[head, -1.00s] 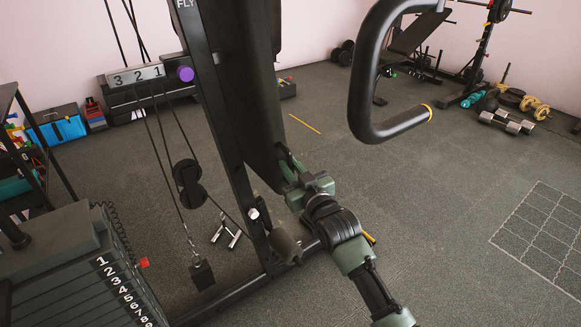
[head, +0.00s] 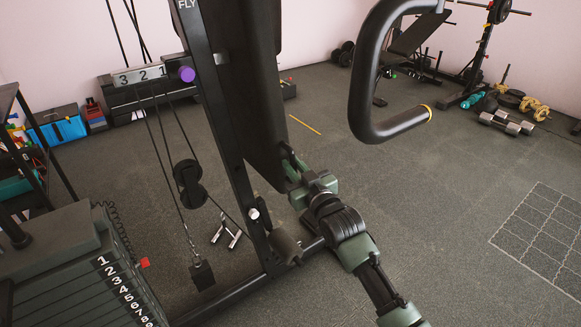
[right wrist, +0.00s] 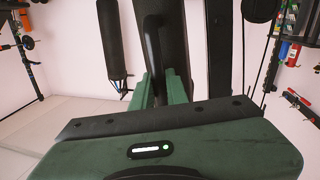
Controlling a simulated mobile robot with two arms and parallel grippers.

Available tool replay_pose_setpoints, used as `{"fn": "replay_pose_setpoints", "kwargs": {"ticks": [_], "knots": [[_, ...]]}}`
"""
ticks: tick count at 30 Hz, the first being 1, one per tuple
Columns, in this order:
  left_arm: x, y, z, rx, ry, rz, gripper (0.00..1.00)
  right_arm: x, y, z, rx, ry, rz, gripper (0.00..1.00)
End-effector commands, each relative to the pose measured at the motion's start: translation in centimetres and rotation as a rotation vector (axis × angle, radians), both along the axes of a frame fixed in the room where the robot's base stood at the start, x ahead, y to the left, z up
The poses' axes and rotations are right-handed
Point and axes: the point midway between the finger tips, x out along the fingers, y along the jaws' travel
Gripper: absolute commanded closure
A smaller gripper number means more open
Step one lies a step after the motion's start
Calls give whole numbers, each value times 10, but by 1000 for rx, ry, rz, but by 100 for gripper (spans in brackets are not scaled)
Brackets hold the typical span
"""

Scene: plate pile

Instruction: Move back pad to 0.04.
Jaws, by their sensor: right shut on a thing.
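The back pad (head: 262,85) is a tall dark pad beside the machine's upright (head: 222,110) in the head view. Its lower end hangs above the floor. My right gripper (head: 288,160) is at the pad's lower right edge, its green fingers partly hidden by the pad. My left gripper is not in view.
A black curved handle (head: 362,80) hangs right of the pad. A numbered weight stack (head: 75,265) stands at the lower left, with cables and a pulley (head: 189,182) nearby. Dumbbells (head: 506,122) lie far right. The floor right of my arm is clear.

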Motion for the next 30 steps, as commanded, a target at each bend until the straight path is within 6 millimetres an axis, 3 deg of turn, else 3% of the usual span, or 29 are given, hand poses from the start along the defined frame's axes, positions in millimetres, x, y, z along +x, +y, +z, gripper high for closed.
{"fn": "replay_pose_setpoints", "kwargs": {"ticks": [1, 4, 14, 15, 16, 17, 26, 29, 30], "knots": [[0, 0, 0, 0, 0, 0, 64, 9, -14, 1, -9, -2, -10, 100], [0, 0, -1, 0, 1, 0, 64, 16, -24, 1, -6, -2, -12, 100], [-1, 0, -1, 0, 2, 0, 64, 17, -26, 1, -2, 0, -10, 100], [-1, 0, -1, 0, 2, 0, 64, 17, -26, 1, -2, 0, -10, 75], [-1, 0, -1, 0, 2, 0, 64, 17, -26, 1, -2, 0, -10, 66], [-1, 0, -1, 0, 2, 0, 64, 17, -26, 1, -2, 0, -10, 64], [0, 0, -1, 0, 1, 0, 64, 16, -26, 2, -2, -1, -9, 64], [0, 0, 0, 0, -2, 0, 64, 10, -29, 1, -2, 0, -10, 64], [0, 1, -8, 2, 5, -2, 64, 5, -31, 1, -1, 0, -9, 64]]}}
